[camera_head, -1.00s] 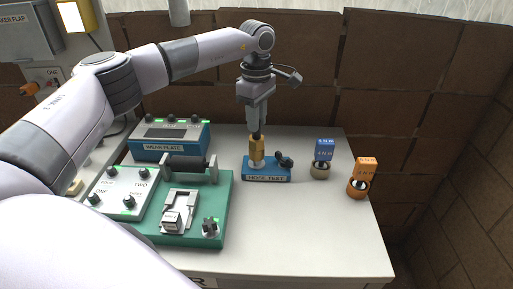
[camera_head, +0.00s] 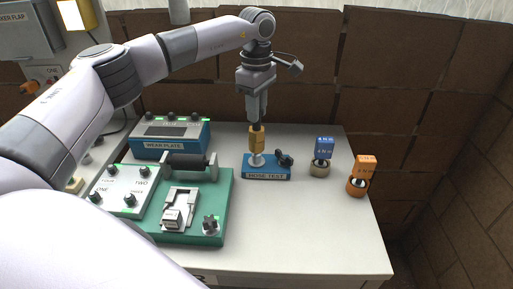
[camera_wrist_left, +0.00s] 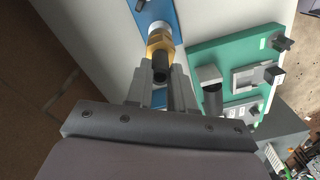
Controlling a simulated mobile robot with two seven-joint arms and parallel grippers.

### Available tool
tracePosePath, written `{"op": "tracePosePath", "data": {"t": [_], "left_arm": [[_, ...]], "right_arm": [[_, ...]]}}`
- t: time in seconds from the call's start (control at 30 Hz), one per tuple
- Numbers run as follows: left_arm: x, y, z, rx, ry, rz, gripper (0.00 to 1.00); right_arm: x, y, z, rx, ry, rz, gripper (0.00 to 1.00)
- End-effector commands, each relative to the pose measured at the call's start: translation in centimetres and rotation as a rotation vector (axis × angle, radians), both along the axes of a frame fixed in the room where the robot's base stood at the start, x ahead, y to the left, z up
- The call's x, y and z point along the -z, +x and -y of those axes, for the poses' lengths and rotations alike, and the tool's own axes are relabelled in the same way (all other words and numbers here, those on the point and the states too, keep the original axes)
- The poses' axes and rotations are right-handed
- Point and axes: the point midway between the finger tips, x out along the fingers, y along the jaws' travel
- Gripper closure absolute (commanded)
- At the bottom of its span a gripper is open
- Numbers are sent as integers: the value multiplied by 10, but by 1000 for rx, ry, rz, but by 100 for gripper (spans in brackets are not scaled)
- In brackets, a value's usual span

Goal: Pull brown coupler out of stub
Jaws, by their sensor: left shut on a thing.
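The brown coupler (camera_head: 257,141) is upright, a brass-brown hex body under my left gripper (camera_head: 257,121). My left gripper is shut on the coupler's dark upper end. In the wrist view the coupler (camera_wrist_left: 160,42) shows just beyond the fingertips (camera_wrist_left: 161,78). The pale metal stub (camera_head: 257,160) stands on the blue hose test base (camera_head: 266,175), directly below the coupler. The coupler's lower end is at the stub's top; I cannot tell whether it is still around it. My right gripper is not in view.
A dark lever fitting (camera_head: 285,158) sits on the base beside the stub. A blue-tagged piece (camera_head: 324,148) and an orange-tagged piece (camera_head: 364,165) stand to the right. The green fixture (camera_head: 227,190) and wear plate box (camera_head: 170,153) lie left. The front right table is bare.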

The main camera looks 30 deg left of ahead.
Motion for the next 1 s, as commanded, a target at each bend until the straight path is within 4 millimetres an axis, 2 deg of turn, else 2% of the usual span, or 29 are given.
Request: {"op": "tracePosePath", "data": {"t": [0.17,0.63,1.0], "left_arm": [[-4,0,0,0,0,1,100],[-29,0,0,0,0,2,100],[-30,0,0,0,0,1,100]], "right_arm": [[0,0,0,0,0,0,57],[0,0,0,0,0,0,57],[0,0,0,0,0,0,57]]}}
